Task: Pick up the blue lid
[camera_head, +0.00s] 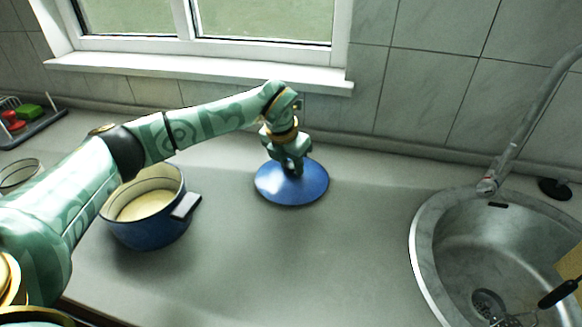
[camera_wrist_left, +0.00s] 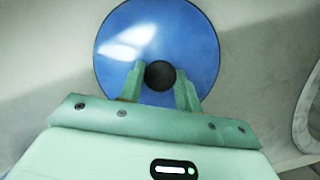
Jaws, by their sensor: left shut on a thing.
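The blue lid (camera_head: 312,188) is a round, shiny disc on or just above the grey counter, right of the blue pot; I cannot tell whether it touches the counter. My left gripper (camera_head: 291,170) reaches down over its middle. In the left wrist view, the lid (camera_wrist_left: 205,55) has a black round knob (camera_wrist_left: 160,75) at its centre, and the fingers of my left gripper (camera_wrist_left: 160,82) are shut on this knob from both sides. My right gripper is not in view.
A blue pot (camera_head: 150,234) with a cream inside stands open at the left, partly behind my left arm. A metal sink (camera_head: 415,250) with a tap (camera_head: 525,125) is at the right. A window sill (camera_head: 200,75) runs behind. The counter's middle front is clear.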

